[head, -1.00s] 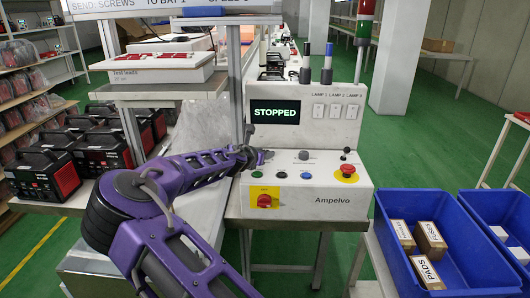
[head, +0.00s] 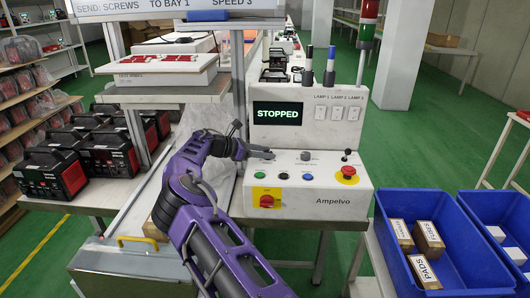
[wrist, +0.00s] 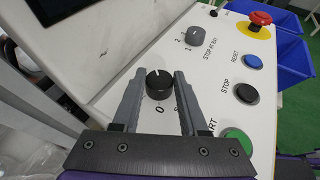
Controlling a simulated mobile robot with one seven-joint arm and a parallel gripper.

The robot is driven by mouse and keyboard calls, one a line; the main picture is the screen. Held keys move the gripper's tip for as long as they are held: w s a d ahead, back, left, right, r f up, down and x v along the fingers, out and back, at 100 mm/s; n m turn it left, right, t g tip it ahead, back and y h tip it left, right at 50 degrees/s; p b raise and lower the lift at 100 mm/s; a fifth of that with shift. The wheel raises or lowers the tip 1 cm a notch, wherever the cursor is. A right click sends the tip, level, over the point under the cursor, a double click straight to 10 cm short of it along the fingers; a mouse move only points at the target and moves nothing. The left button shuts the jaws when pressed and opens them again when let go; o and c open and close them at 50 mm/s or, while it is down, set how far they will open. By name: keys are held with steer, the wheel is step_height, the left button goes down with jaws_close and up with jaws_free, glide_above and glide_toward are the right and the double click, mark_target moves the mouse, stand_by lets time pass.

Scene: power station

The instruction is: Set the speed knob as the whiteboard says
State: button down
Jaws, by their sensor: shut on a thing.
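The whiteboard (head: 180,10) at the top of the head view reads "SEND: SCREWS TO BAY 1 SPEED 3". My gripper (head: 270,154) is over the left of the white control panel (head: 350,200). In the wrist view my gripper (wrist: 157,88) has its fingers on either side of a round black knob (wrist: 158,84) and is shut on it. A white mark shows on the knob's top edge. A "0" is printed below it, and a label starting with "S" is mostly covered by a finger. The rest of its scale is hidden.
A grey knob (wrist: 195,35) marked "STOP AT BAY" is beside it. Green (wrist: 236,142), black (wrist: 246,92) and blue (wrist: 252,62) buttons and a red emergency stop (head: 348,171) are close by. The screen (head: 277,113) reads "STOPPED". Blue bins (head: 385,225) stand right.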

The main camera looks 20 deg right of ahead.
steer(key=shift+f+m+g, duration=0.2)
steer(key=shift+m+g, duration=0.7)
steer(key=shift+g, duration=0.1)
steer(key=shift+c, duration=2.2)
jaws_free()
steer(key=shift+d, duration=0.1)
steer(key=shift+w+r, duration=0.1)
steer(key=shift+r, duration=0.1)
